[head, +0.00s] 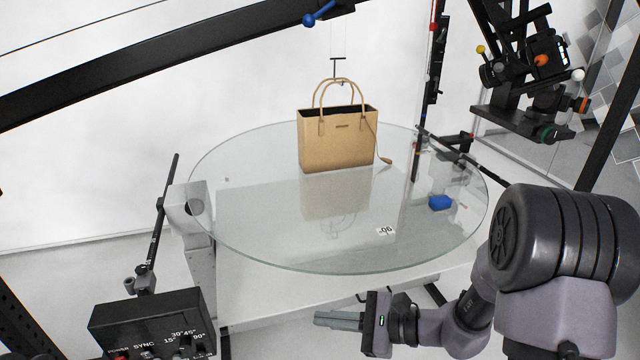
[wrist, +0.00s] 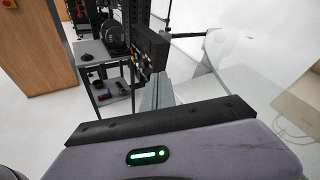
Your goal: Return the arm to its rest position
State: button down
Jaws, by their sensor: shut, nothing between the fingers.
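My gripper (head: 338,320) is at the bottom of the head view, in front of the glass turntable's near edge and apart from it. Its fingers point left and are shut with nothing between them. In the wrist view the gripper fingers (wrist: 157,95) show closed together past the dark gripper body. My arm comes in from the lower right of the head view. A tan handbag (head: 338,145) stands upright on the round glass turntable (head: 290,240), toward its back, with its handles up.
A black control box (head: 150,318) stands at the lower left. A blue block (head: 440,202) and a small number label (head: 385,231) are at the glass's right and front. Black camera rig arms (head: 530,80) hang at the upper right. A grey cart (wrist: 105,75) shows in the wrist view.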

jog(key=s+a+r+n+g+h, duration=0.2)
jog(key=s+r+n+g+h, duration=0.2)
jog(key=s+r+n, duration=0.5)
jog(key=s+d+r+n+t+h, duration=0.3)
jog(key=s+d+r+t+h, duration=0.1)
jog(key=s+d+h, duration=0.4)
jog(key=shift+s+d+r+n+t, duration=0.4)
jog(key=shift+s+d+t, duration=0.35)
jog(key=shift+d, duration=0.5)
